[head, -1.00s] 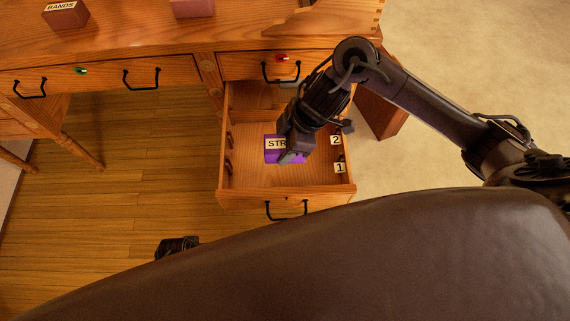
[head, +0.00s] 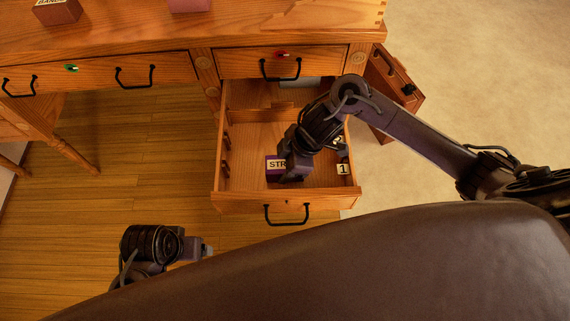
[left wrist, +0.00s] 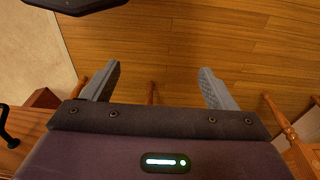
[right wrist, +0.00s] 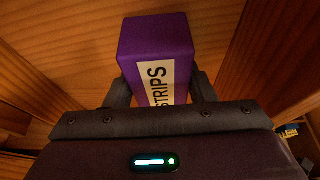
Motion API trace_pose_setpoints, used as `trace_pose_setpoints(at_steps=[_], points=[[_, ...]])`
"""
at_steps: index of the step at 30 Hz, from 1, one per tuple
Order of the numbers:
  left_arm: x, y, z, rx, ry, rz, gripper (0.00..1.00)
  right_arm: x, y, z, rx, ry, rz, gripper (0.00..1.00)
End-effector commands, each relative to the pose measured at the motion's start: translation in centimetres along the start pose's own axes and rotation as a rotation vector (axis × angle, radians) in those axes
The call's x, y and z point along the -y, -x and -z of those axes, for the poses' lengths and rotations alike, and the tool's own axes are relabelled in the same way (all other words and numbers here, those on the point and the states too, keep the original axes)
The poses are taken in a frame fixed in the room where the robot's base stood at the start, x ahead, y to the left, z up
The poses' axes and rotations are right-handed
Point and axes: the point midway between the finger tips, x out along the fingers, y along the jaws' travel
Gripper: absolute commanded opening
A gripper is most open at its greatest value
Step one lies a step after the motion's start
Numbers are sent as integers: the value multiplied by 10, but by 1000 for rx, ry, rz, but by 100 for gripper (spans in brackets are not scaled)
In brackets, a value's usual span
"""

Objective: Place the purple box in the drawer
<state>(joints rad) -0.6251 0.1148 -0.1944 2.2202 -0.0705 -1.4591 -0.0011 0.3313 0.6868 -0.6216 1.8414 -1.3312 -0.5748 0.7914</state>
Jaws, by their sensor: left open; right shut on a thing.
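The purple box (head: 276,177), with a white STRIPS label, is inside the pulled-out drawer (head: 235,203), near its front. My right gripper (head: 288,174) reaches down into the drawer and is shut on the box, one finger on each side. I cannot tell whether the box touches the drawer floor. My left gripper (head: 205,248) is empty and low, in front of the desk. Its fingers are wide apart over the wooden floor in the left wrist view (left wrist: 160,85).
Number tags, including a "1" tag (head: 343,169), are on the drawer's right side. A closed drawer (head: 300,62) with a red marker sits above. The BANDS box (head: 58,13) and a pink box (head: 189,5) stand on the desktop (head: 120,32). Floor left of the drawer is clear.

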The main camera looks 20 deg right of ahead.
Motion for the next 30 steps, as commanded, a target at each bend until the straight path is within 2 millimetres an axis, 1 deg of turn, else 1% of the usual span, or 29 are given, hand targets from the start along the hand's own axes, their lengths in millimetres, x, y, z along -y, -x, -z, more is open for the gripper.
trace_pose_setpoints(at_steps=[7,8,12,13,21,23,25,27,29,30], points=[[0,-1,0,-2,-1,0,80,0,-2,-1,0,0,0,25],[0,-1,0,-4,-1,-1,80,0,-2,-1,0,0,1,51],[0,-1,1,-4,-1,-1,80,0,-1,-1,0,1,0,69],[0,-1,1,-4,-1,-1,80,0,-1,-1,0,1,0,71],[0,0,1,-4,-1,-1,80,0,0,0,0,1,0,71],[0,1,1,-3,0,0,80,0,2,1,-1,1,-1,71],[0,4,1,-1,2,0,80,-1,10,1,0,1,-2,71],[4,-8,-2,23,11,4,80,-1,22,2,0,2,-2,71],[6,-16,-3,34,18,7,80,-1,34,2,1,2,-4,71],[7,-25,-3,30,21,7,80,-1,39,2,0,2,-3,71]])
